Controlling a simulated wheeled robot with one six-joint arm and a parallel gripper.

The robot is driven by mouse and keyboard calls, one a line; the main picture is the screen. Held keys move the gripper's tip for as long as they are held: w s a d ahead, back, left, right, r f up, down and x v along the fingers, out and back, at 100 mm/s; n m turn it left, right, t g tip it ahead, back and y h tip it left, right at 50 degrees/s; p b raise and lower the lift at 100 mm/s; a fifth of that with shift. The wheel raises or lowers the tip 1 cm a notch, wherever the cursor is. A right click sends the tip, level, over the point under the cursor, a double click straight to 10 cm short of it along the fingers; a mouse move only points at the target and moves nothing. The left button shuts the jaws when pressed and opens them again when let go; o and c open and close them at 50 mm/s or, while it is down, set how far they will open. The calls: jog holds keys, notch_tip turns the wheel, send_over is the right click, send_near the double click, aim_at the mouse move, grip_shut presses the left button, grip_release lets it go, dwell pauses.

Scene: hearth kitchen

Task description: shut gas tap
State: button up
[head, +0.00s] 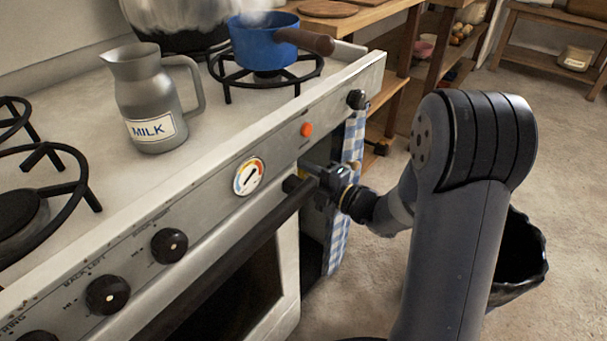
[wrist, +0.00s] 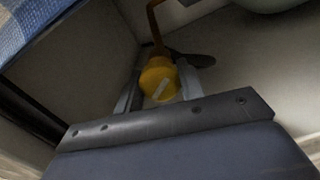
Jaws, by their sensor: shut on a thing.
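The gas tap (wrist: 157,76) shows in the wrist view as a round yellow knob with a pale slanting mark on its face. A brown pipe (wrist: 153,22) rises behind it. My gripper (wrist: 158,92) is shut on the knob, with one grey finger on each side. In the head view my gripper (head: 318,182) reaches in at the right end of the stove front, beside the oven handle. The tap is mostly hidden there by the gripper and stove. I cannot tell from the mark whether the gas is on or off.
The stove (head: 215,95) carries a milk jug (head: 150,100) and a blue pan (head: 262,45) on a burner. The oven handle (head: 240,250) and a checked cloth (head: 340,235) are close to my gripper.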

jog(key=m+p, duration=0.1)
jog(key=m, duration=0.2)
jog(key=shift+m, duration=0.3)
jog(key=shift+m+p, duration=0.5)
jog(key=shift+m, duration=1.2)
jog(key=o, duration=1)
jog(key=shift+d, duration=0.1)
jog(key=p+v, duration=0.2)
jog(key=v, duration=0.8)
jog(key=shift+s+d, duration=0.2)
jog(key=shift+s, duration=0.05)
